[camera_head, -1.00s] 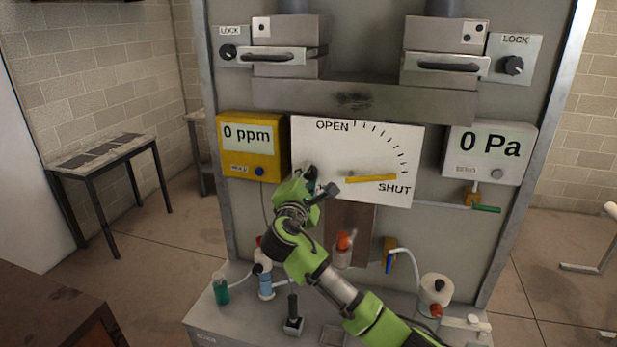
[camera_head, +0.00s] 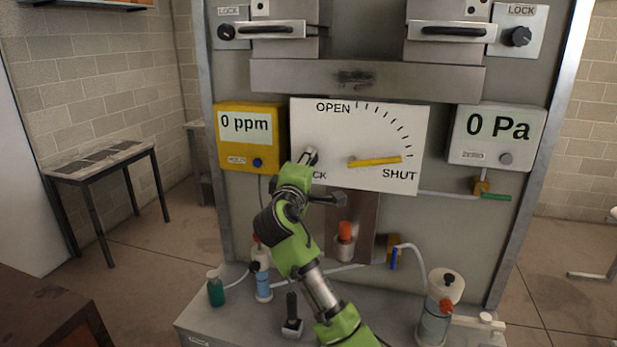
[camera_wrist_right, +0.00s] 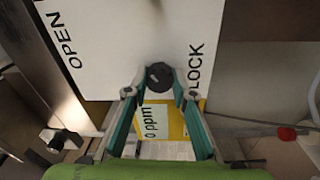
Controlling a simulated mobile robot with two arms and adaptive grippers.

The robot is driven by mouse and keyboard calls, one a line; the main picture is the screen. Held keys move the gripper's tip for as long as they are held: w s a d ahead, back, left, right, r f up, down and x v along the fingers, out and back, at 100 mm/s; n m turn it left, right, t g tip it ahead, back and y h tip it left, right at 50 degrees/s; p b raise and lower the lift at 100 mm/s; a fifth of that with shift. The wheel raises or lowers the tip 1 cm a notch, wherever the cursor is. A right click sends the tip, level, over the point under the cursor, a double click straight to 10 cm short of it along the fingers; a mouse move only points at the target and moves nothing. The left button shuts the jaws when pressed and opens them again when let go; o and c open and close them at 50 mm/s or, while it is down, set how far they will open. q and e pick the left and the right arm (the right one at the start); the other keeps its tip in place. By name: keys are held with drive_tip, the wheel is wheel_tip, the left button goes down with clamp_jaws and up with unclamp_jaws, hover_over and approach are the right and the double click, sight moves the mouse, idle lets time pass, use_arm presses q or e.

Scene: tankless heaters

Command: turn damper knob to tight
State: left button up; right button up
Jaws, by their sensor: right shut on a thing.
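A white dial panel (camera_head: 335,130) reads OPEN at the top and SHUT at lower right. Its yellow pointer (camera_head: 375,162) lies almost level, its tip just above SHUT. A small dark round knob (camera_wrist_right: 159,77) sits on the panel beside the word LOCK in the right wrist view. My right gripper (camera_head: 306,157) is at the panel's lower left in the head view and covers the knob and part of the lettering there. In the wrist view the right gripper's fingertips (camera_wrist_right: 159,88) are on both sides of the knob, shut on it. My left gripper is not in view.
A yellow ppm meter (camera_head: 250,137) is just left of the panel, a Pa meter (camera_head: 497,137) to its right. Two handled doors with LOCK knobs (camera_head: 519,36) are above. Bottles, tubing and a black lever (camera_head: 292,318) stand on the ledge below.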

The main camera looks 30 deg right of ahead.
drive_tip(key=shift+w+a+f+m+g+h+b, duration=0.1)
drive_tip(key=shift+m+g+h+b, duration=0.15)
drive_tip(key=shift+m+b, duration=2.8)
drive_tip(key=shift+f+m+g+h+b, duration=0.15)
drive_tip(key=shift+m+h+b, duration=0.2)
drive_tip(key=shift+m+b, duration=2.7)
drive_tip(key=shift+r+m, duration=0.1)
drive_tip(key=shift+m, duration=0.2)
drive_tip(key=o, duration=1.1)
